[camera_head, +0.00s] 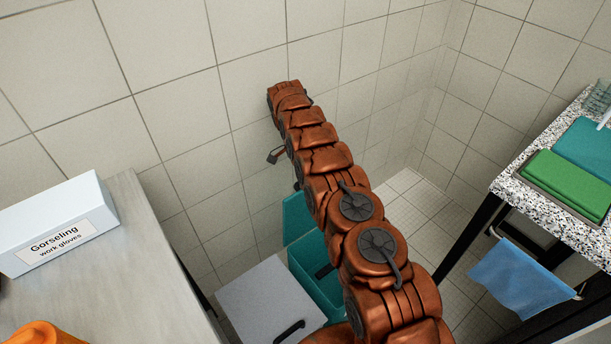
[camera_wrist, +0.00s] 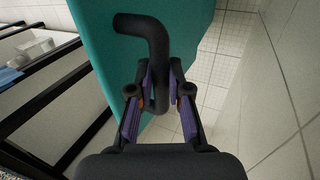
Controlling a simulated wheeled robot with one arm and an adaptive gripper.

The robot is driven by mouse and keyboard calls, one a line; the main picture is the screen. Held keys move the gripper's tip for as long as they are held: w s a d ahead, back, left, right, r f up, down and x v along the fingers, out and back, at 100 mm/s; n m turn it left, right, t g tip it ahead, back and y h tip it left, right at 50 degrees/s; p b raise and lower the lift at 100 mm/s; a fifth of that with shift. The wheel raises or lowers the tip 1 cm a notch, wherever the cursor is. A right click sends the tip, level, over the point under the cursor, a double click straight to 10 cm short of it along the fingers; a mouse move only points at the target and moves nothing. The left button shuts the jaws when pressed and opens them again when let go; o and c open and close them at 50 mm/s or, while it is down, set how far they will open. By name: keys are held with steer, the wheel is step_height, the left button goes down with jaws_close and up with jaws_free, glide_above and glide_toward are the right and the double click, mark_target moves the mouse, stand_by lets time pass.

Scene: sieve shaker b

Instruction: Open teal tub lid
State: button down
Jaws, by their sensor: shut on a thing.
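The teal tub (camera_head: 312,283) stands low near the tiled wall, partly covered by my arm in the head view. Its teal lid (camera_head: 296,218) stands raised at the wall side, and part of the tub's inside shows. In the wrist view the teal lid (camera_wrist: 100,45) fills the upper middle, with a bent black handle (camera_wrist: 152,32) on it. My gripper (camera_wrist: 161,72) is shut on this handle, one finger on each side. In the head view my arm hides the gripper and the handle's hold.
A grey lid (camera_head: 265,297) with a black handle lies beside the teal tub. A metal counter with a glove box (camera_head: 55,225) is at left. A speckled counter (camera_head: 515,190) with green and teal boards and a hanging blue cloth (camera_head: 522,278) is at right. Tiled floor shows between.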

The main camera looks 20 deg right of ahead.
steer(key=shift+a+f+p, duration=0.2)
steer(key=shift+p, duration=0.15)
steer(key=shift+w, duration=0.2)
stand_by(0.4)
steer(key=c, duration=1.1)
jaws_free()
steer(key=shift+r, duration=0.15)
steer(key=shift+s+d+b, duration=0.1)
steer(key=shift+d+b, duration=0.05)
steer(key=shift+b, duration=0.3)
steer(key=shift+s+d+b, duration=0.1)
steer(key=shift+s+b, duration=0.15)
steer(key=shift+b, duration=0.35)
